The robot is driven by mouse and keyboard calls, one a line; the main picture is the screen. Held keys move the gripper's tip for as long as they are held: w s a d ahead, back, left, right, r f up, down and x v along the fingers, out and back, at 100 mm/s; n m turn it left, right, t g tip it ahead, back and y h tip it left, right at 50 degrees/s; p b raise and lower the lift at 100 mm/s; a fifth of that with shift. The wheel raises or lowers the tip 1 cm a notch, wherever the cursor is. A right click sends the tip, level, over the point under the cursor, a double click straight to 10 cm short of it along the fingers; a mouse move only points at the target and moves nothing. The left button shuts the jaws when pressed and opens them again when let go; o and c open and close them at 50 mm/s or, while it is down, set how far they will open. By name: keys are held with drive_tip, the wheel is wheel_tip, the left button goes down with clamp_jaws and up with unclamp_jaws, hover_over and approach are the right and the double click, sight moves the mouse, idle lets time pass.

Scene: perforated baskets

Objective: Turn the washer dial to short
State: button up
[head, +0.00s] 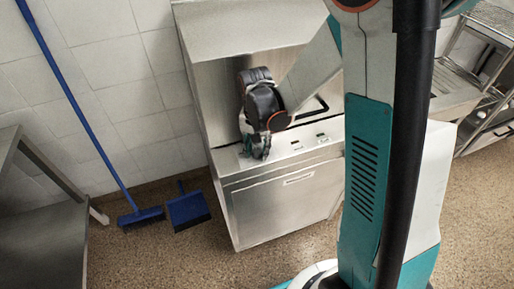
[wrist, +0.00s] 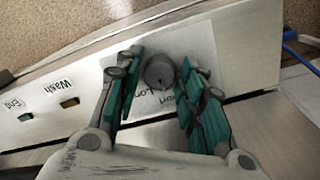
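The steel washer (head: 262,205) stands against the tiled wall in the head view. Its dial (wrist: 160,69), a round grey knob on a pale label plate (wrist: 205,52), shows in the wrist view. A small dark mark is near the dial's lower edge. Below it I read parts of the words "Long" and "Short", partly hidden by my fingers. My gripper (wrist: 158,84) is open, with its teal-padded fingers on either side of the dial. A narrow gap seems to show at each side; contact is hard to tell. In the head view my gripper (head: 259,150) hides the dial.
Buttons labelled End (wrist: 25,117) and Wash (wrist: 69,101) sit left of the dial on the panel. A blue broom (head: 95,135) and blue dustpan (head: 188,209) are left of the washer. A steel table (head: 40,225) stands further left; open floor lies in front.

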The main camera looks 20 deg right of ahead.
sight(256, 150)
wheel_tip(256, 150, up, 12)
idle(0.6)
drive_tip(key=shift+a, duration=0.1)
idle(0.4)
